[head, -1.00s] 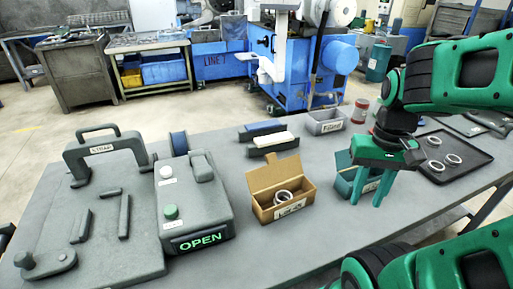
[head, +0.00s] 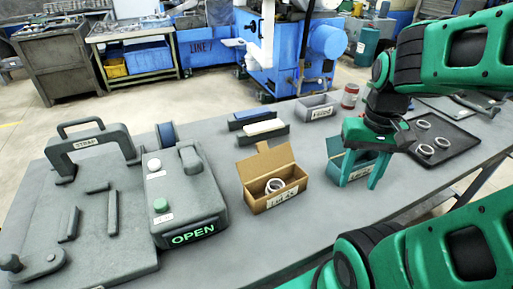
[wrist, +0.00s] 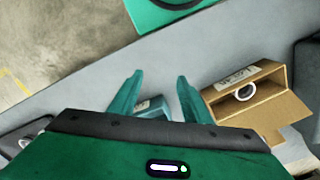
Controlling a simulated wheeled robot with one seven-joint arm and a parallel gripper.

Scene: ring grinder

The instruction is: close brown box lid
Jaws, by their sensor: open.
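The brown box (head: 278,202) stands on the grey table with a label on its front. Its lid (head: 266,160) is up at the back, so the box is open. White rings (head: 275,186) lie inside it. The box also shows in the wrist view (wrist: 262,112), right of my fingers. My gripper (head: 358,180) is open and empty, to the right of the brown box. It is over a teal box (head: 345,160), which my fingers partly hide; I cannot tell whether they touch it.
Left of the brown box is a grey machine with a lit OPEN sign (head: 193,234). A dark tray (head: 445,142) with several rings lies at the right. Holders (head: 262,130) and a grey bin (head: 316,110) stand behind. The table's front is clear.

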